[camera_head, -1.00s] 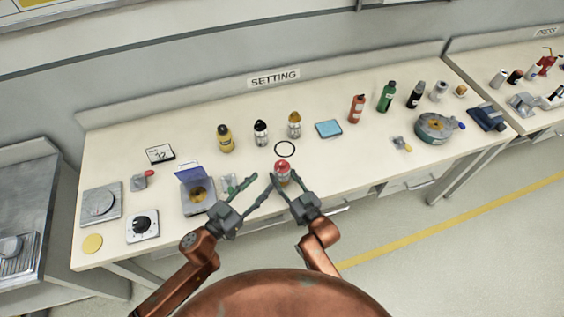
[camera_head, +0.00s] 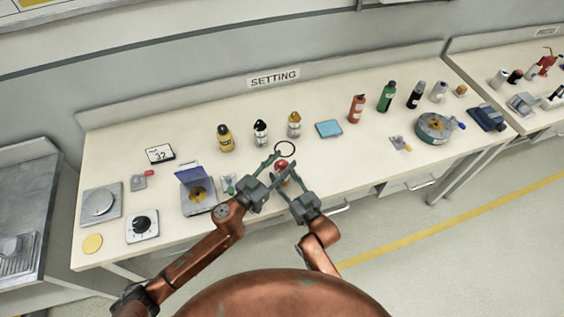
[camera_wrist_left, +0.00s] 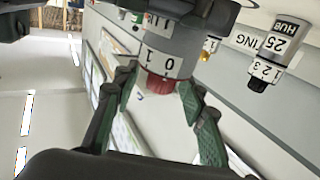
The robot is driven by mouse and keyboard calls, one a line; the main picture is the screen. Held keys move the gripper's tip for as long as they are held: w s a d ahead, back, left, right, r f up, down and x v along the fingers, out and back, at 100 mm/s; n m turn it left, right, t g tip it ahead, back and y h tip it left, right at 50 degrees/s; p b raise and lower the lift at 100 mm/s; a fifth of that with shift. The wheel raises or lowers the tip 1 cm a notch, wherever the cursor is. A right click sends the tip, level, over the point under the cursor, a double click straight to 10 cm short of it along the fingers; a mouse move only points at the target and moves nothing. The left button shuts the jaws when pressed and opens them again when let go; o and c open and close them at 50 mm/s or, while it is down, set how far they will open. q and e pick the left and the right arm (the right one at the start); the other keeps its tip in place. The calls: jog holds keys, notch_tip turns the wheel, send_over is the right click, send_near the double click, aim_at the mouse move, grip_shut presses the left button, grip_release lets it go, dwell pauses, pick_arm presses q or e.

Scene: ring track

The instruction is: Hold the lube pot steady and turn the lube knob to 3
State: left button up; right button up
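The lube pot (camera_head: 281,166) is a small pot with a red knob on top.
A black ring outline (camera_head: 285,148) lies just behind the pot. Bottles stand behind, including a yellow one (camera_head: 225,139) and a black-capped one (camera_head: 260,133). A blue pad (camera_head: 328,128) lies to the right. A dial box (camera_head: 142,226) and a flip-lid device (camera_head: 198,196) are to the left.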

pick_arm(q)
jog(key=shift+c, duration=0.3)
grip_shut()
jog(key=shift+d+r+n+t+y, duration=0.1)
jog(key=shift+n+t+y, duration=1.1)
jog(key=shift+y, duration=0.5)
jog(key=shift+n+t+y, duration=0.5)
jog(key=shift+n+y, duration=0.5)
jog(key=shift+y, duration=0.3)
jog(key=shift+o, duration=0.3)
grip_release()
